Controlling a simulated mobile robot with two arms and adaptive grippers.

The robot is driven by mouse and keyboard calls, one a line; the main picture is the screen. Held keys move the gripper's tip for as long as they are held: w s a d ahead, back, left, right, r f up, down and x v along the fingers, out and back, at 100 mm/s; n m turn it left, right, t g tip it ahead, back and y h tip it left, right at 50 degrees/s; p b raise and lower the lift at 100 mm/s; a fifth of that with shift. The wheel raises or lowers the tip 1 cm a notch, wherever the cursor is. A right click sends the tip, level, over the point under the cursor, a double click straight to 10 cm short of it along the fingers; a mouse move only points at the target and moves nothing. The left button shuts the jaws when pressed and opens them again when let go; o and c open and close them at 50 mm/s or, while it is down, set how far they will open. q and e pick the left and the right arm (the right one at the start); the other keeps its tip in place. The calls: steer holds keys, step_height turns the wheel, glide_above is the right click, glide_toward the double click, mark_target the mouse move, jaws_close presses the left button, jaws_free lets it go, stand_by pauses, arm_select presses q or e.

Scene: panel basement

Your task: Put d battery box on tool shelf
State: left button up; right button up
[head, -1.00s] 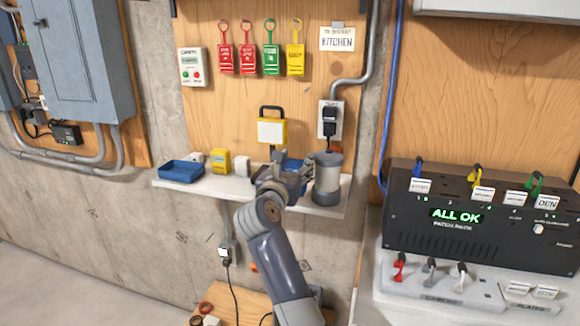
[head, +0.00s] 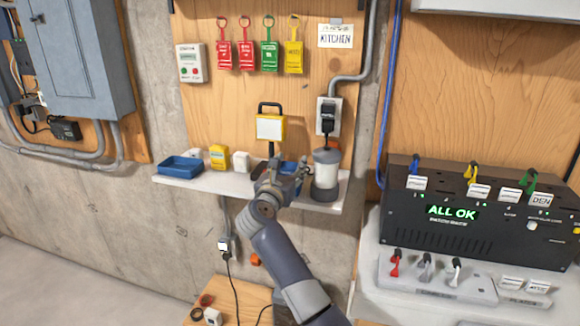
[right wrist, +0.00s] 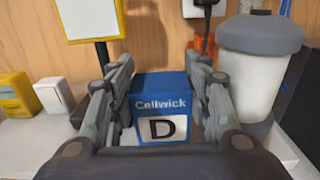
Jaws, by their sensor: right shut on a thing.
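The D battery box, blue with a white "D" label and the word "Cellwick" (right wrist: 160,105), is between the fingers of my right gripper (right wrist: 160,95) in the right wrist view. The right gripper is shut on it. In the head view the box (head: 291,170) shows as a blue patch, mostly hidden behind my right gripper (head: 284,178). The box is at the white tool shelf (head: 222,183), left of the grey-lidded canister. I cannot tell whether its base touches the shelf. My left gripper is not in view.
The shelf also holds a blue tray (head: 181,166), a yellow box (head: 218,157), a small white block (head: 240,161), a yellow-framed lamp (head: 270,128) and the canister (head: 326,173). The canister stands close on the right. A black patch rack (head: 475,228) is further right.

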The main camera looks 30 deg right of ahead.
steer(key=shift+f, duration=0.15)
steer(key=o, duration=1.2)
